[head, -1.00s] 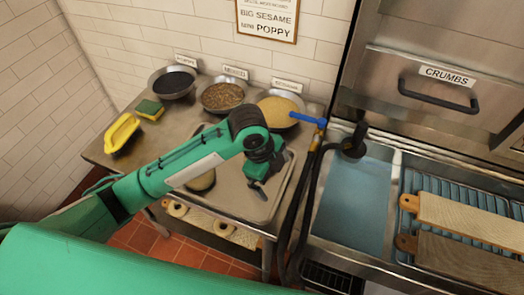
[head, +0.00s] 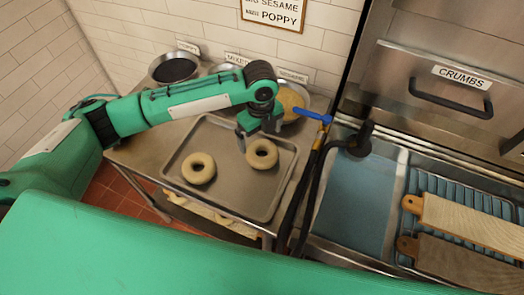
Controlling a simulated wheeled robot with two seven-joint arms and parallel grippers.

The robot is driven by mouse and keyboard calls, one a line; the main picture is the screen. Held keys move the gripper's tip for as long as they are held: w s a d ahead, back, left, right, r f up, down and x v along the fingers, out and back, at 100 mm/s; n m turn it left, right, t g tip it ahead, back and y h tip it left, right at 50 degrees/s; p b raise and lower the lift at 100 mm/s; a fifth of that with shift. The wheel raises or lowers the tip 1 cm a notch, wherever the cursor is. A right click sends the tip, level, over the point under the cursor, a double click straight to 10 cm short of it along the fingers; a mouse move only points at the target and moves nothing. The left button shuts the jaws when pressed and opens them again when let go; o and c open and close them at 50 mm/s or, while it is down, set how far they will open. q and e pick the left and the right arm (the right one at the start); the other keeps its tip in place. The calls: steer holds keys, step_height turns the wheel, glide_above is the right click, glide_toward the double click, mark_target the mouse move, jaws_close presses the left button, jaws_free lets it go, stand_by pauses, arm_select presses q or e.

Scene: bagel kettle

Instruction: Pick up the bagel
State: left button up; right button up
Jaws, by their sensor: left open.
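Two plain bagels lie on a metal tray (head: 228,199) on the steel table. One bagel (head: 199,168) is left of the tray's middle, and the other bagel (head: 262,154) is toward its right side. My left gripper (head: 247,140) points down at the left edge of the right bagel. Its fingers are apart, and one finger is close to the bagel. I cannot tell whether it touches. The left bagel is clear of the gripper. My right gripper is not in view.
Bowls stand behind the tray: a dark one (head: 174,68), a partly hidden middle one, and one with pale seeds (head: 292,101). A hose with a blue lever (head: 313,116) rises right of the table. A blue water basin (head: 354,200) and wooden boards (head: 460,219) are farther right.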

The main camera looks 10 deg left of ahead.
mark_target(262, 149)
arm_select(q)
steer(key=shift+f, duration=0.85)
steer(key=f+p, duration=0.1)
steer(key=f, duration=0.1)
steer(key=f+p, duration=0.1)
steer(key=f, duration=0.1)
steer(key=shift+d+f, duration=0.2)
steer(key=shift+f, duration=0.5)
steer(key=c, duration=0.7)
steer(key=shift+r, duration=0.1)
steer(key=shift+r, duration=0.6)
step_height(262, 149, up, 19)
steer(key=b, duration=0.3)
steer(key=shift+f, duration=0.15)
